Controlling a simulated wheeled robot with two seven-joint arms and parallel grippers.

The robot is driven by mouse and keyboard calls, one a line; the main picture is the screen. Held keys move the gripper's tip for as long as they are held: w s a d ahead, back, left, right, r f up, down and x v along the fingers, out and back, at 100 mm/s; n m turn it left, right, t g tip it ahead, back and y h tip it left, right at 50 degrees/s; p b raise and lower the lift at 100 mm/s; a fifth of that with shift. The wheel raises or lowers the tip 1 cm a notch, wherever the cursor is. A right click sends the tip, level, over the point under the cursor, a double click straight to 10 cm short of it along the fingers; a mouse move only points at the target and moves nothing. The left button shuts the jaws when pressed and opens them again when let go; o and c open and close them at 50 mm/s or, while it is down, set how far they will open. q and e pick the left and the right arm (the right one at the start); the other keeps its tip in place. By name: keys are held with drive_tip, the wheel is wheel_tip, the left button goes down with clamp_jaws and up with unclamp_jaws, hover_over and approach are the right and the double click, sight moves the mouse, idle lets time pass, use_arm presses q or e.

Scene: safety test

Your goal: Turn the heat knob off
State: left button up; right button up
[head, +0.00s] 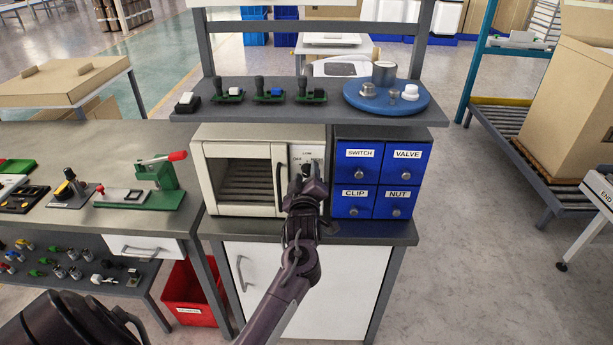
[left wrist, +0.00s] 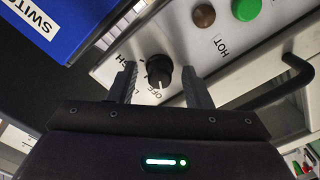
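The heat knob (left wrist: 159,70) is a round black dial with a white pointer mark on the pale control panel. In the left wrist view the word OFF is printed beside it and its mark points toward the bottom of the picture, near OFF. My left gripper (head: 307,174) is in front of the panel at the right side of the cream oven (head: 203,178), hiding the knob in the head view. In the left wrist view its fingers are apart, one on each side of the knob, with visible gaps. My right gripper is not in view.
Blue drawers (head: 383,163) stand close right of the panel. The oven door handle (head: 280,187) is just left of my gripper. A shelf (head: 330,111) with several small parts and a blue round tray (head: 417,106) is above. Brown and green buttons (left wrist: 246,9) sit near the knob.

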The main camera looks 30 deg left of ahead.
use_arm(q)
drive_tip(key=b+v, duration=0.1)
drive_tip(key=v, duration=0.7)
drive_tip(key=shift+b, duration=0.4)
drive_tip(key=shift+a, duration=0.1)
drive_tip(key=s+d+f+m+g+h, duration=0.2)
drive_tip(key=d+f+m, duration=0.15)
drive_tip(key=f, duration=0.85)
drive_tip(key=s+d+f+m+g+h, duration=0.1)
drive_tip(key=s+d+f+m+h, duration=0.25)
drive_tip(key=f, duration=0.85)
drive_tip(key=s+d+f+m+g+h, duration=0.2)
drive_tip(key=d+f+m, duration=0.15)
drive_tip(key=f, duration=0.85)
drive_tip(key=s+d+f+m+g+h, duration=0.2)
drive_tip(key=s+f+m+g, duration=0.3)
drive_tip(key=s+f, duration=1.2)
drive_tip(key=s+f+m+g, duration=0.1)
drive_tip(key=s+f+g, duration=0.1)
drive_tip(key=s, duration=0.8)
drive_tip(key=s+f+m+g, duration=0.1)
drive_tip(key=s+f, duration=0.3)
drive_tip(key=s, duration=0.6)
drive_tip(key=shift+s+a+f+g, duration=0.15)
drive_tip(key=shift+s+a+g, duration=0.15)
drive_tip(key=shift+a+g, duration=0.25)
